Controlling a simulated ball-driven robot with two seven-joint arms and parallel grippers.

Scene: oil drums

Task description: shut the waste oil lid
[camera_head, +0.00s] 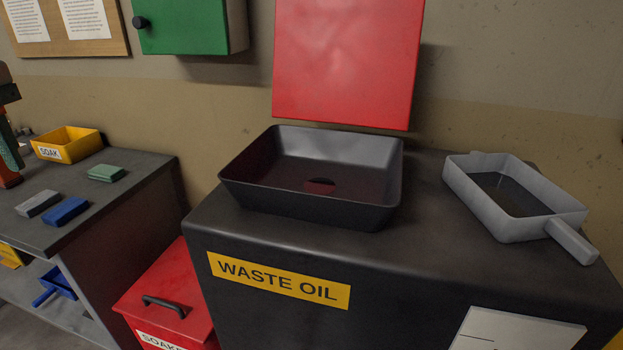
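The waste oil lid (345,62) is a flat red panel. It stands upright, open, behind the black funnel basin (310,205) on top of the dark waste oil tank (420,262). The basin is open at the top, with a dark hole in its floor. A yellow WASTE OIL label (279,279) is on the tank's front. Neither of my grippers shows in the head view.
A grey pan with a handle (510,220) sits on the tank top, right of the basin, with dark liquid inside. A red bin with a black handle (175,295) stands left of the tank. The left bench (120,195) carries a yellow SOAK tray (68,143) and several pads.

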